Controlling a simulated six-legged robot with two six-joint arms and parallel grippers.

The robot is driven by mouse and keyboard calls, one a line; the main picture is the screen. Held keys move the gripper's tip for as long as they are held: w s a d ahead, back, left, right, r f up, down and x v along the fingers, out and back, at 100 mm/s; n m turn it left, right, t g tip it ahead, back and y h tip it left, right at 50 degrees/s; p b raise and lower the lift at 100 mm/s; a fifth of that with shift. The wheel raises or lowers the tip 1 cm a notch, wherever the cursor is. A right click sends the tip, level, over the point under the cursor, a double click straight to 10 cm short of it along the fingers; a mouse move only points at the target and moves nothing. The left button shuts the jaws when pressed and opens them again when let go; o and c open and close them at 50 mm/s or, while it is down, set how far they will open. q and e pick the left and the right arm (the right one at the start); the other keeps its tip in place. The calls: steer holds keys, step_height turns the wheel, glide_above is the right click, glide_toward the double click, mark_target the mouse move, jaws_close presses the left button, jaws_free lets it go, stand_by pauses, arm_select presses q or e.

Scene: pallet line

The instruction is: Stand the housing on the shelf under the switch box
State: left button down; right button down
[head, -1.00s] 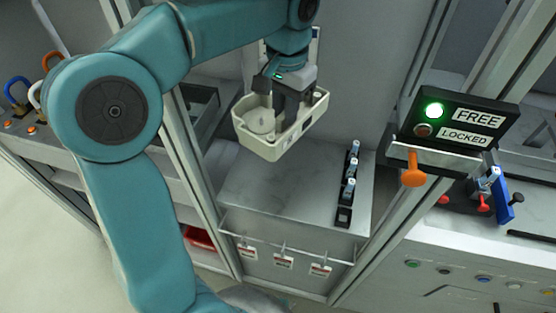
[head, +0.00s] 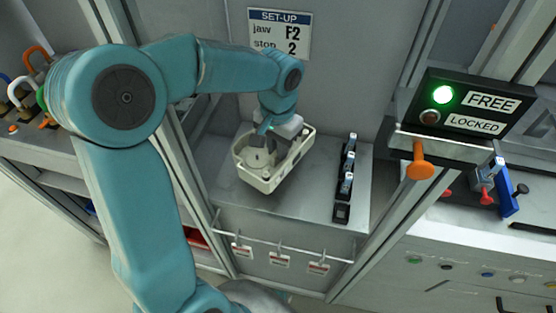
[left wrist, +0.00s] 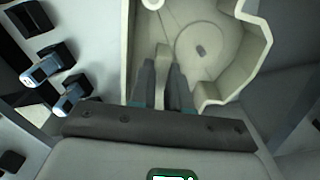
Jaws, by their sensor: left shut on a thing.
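The housing (head: 256,179) is a cream, open-topped shell with a round boss inside. My left gripper (head: 272,146) reaches into it from above and is shut on it. In the left wrist view the fingers (left wrist: 162,78) close on a thin upright rib inside the housing (left wrist: 228,45). The housing is low over the grey metal shelf (head: 300,205), open side up; I cannot tell whether it touches. The black switch box (head: 465,105) at the right has a lit green lamp by FREE and a dark one by LOCKED. My right gripper is not in view.
A row of small clamps (head: 346,178) stands on the shelf right of the housing. An orange-knobbed lever (head: 420,162) hangs below the switch box. A rail with tags (head: 280,259) runs along the shelf's front. A SET-UP card (head: 280,33) is on the back wall.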

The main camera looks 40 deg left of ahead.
arm_select(q)
step_height(320, 180, down, 5)
steer(key=shift+w+r+b, duration=0.1)
steer(key=shift+b, duration=0.2)
steer(key=shift+f, duration=0.2)
steer(key=c, duration=1.1)
jaws_free()
